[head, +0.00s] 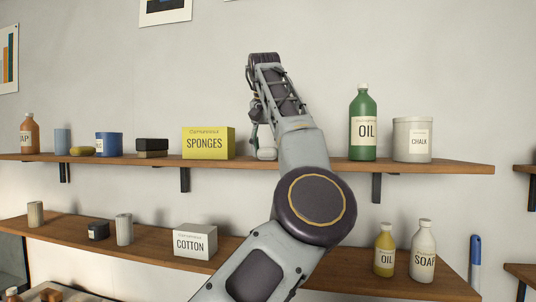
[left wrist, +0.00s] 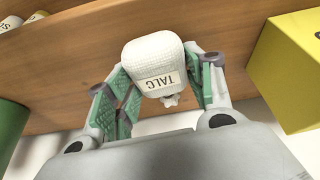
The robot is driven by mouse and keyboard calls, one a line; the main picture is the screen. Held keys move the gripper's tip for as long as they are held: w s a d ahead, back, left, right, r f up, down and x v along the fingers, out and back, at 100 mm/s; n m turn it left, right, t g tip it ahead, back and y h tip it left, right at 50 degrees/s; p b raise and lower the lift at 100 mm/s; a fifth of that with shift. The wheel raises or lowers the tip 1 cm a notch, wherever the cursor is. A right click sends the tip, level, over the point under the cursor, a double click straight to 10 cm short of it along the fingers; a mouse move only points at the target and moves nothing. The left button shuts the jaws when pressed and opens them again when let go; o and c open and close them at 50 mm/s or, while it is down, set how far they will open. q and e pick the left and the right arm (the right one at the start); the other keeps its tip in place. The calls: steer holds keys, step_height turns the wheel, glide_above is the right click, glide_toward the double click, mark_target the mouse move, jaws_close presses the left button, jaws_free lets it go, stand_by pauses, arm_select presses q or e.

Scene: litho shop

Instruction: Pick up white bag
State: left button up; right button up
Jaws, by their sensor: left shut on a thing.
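The white bag (left wrist: 155,58), marked TALC, is between the green-padded fingers of my left gripper (left wrist: 160,85) in the left wrist view, where its label reads upside down. The fingers are shut on its two sides, and a small gathered tip of the bag shows toward the wrist. In the head view my left gripper (head: 262,140) is at the upper shelf, just right of the yellow sponges box. I cannot tell whether the bag still touches the shelf. My right gripper is not in view.
The upper shelf (head: 310,165) also holds the yellow sponges box (head: 208,143) close on the left, and a green oil bottle (head: 363,125) and chalk jar (head: 412,140) on the right. The lower shelf (head: 140,246) holds a cotton box (head: 195,242) and bottles.

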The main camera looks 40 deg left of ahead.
arm_select(q)
steer(key=shift+r, duration=0.15)
steer(key=shift+r, duration=3.65)
steer(key=shift+a, duration=0.1)
steer(key=shift+w+a+r, duration=0.1)
steer(key=shift+w+r, duration=0.05)
steer(key=shift+r, duration=0.05)
steer(key=shift+r, duration=0.95)
steer(key=shift+d, duration=0.2)
